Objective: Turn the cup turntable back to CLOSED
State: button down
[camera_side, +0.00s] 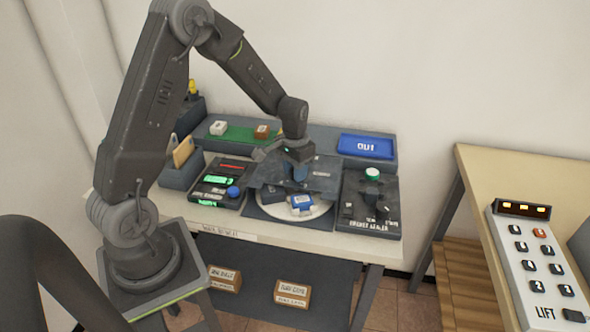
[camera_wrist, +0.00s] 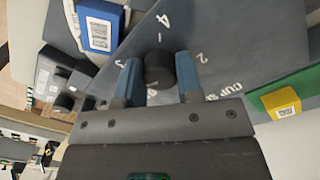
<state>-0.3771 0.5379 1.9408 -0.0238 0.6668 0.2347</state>
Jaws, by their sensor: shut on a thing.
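The cup turntable has a dark flat cover (camera_side: 325,180) over a pale round plate (camera_side: 318,216). The cover (camera_wrist: 235,45) fills much of the wrist view, with white marks including a 4, a 2 and partly hidden lettering. A black round knob (camera_wrist: 159,66) stands on the cover. My gripper (camera_wrist: 160,78) has its blue fingers on either side of the knob, shut on it. In the side view my gripper (camera_side: 299,173) points down at the cover, and the knob is hidden there. A blue and white box (camera_side: 301,204) sits on the exposed front of the plate; it also shows in the wrist view (camera_wrist: 100,28).
A panel with a green-topped knob (camera_side: 371,174) stands right of the turntable. A button panel (camera_side: 220,182) stands left. Behind are a green tray (camera_side: 238,135) with small blocks and a blue tray (camera_side: 366,146). A LIFT keypad (camera_side: 535,262) lies on another table.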

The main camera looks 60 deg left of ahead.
jog(key=shift+n, duration=3.2)
jog(key=shift+w+r+n, duration=0.1)
jog(key=shift+n, duration=3)
jog(key=c, duration=0.8)
grip_release()
jog(key=shift+d, duration=0.1)
notch_tip(320, 180, up, 14)
jog(key=shift+f, duration=0.15)
jog(key=shift+s, duration=0.2)
